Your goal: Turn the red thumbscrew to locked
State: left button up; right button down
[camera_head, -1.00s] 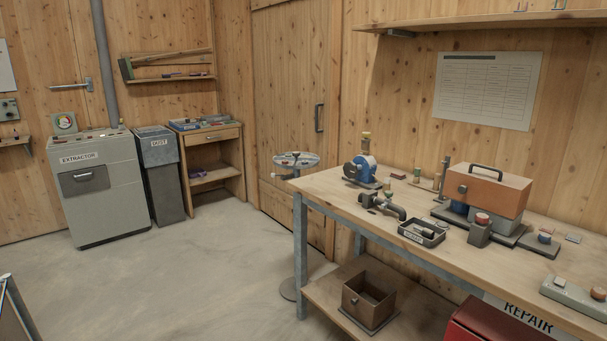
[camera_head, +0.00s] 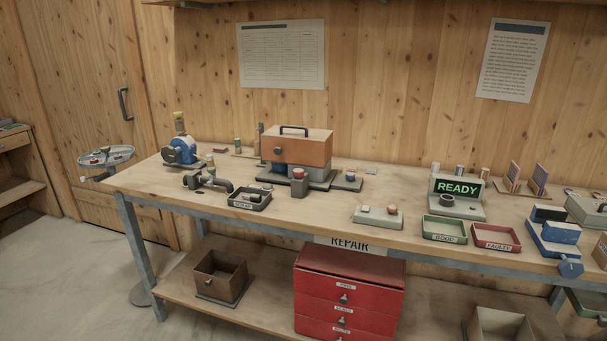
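A small grey block with a red round top (camera_head: 298,174) stands on the workbench in front of the orange-brown box with a black handle (camera_head: 296,147). The red top may be the thumbscrew, but it is too small to tell, and I see no locked mark. The box sits on a grey base (camera_head: 316,178) and has a dark round knob on its front. Neither of my grippers is in view.
The wooden workbench (camera_head: 330,212) spans the view, with free floor (camera_head: 60,290) at the left. It carries a blue machine (camera_head: 181,151), a black tray (camera_head: 250,199), a READY display (camera_head: 457,187), and green (camera_head: 444,230) and red (camera_head: 496,238) trays. Red drawers (camera_head: 349,290) stand below.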

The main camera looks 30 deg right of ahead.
aim_at(297, 173)
jog(key=l+z, duration=0.15)
jog(key=z, duration=1.25)
jog(key=i+j, duration=0.05)
